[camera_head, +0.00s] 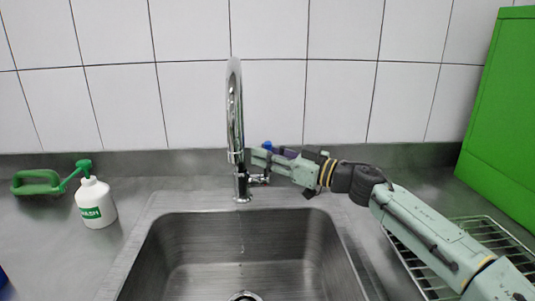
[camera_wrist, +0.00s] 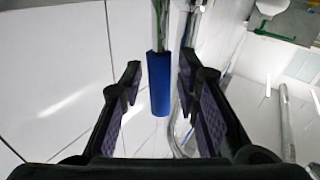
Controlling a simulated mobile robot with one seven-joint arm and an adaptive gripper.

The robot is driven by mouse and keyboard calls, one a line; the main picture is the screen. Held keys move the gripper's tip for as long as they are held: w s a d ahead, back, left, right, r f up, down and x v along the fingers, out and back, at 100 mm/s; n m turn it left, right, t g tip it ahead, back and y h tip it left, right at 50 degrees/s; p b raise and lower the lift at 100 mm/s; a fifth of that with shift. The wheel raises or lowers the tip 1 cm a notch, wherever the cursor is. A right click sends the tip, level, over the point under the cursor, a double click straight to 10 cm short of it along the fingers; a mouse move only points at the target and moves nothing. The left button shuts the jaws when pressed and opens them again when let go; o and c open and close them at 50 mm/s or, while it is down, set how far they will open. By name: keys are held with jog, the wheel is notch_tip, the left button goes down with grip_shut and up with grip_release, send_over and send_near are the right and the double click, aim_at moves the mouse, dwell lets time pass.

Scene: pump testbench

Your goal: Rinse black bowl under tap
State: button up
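The chrome tap (camera_head: 236,110) stands behind the sink (camera_head: 180,250), and a thin trickle of water falls below it into the basin. My gripper (camera_head: 268,163) is just right of the tap's base, at its side valve. In the wrist view, my gripper (camera_wrist: 158,78) is open, with a finger on each side of a blue handle (camera_wrist: 159,85). Gaps show between the handle and both fingers. In the head view, only a small blue bit (camera_head: 267,145) shows above the gripper. I see no black bowl in either view.
A white wash bottle (camera_head: 96,204) with a green pump and a green object (camera_head: 37,182) stand on the left counter. A wire rack (camera_head: 410,255) lies under my arm at right. A green panel (camera_head: 505,110) stands at far right. The visible basin is empty.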

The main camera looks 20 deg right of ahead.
jog(key=v, duration=1.2)
jog(key=shift+f, duration=0.1)
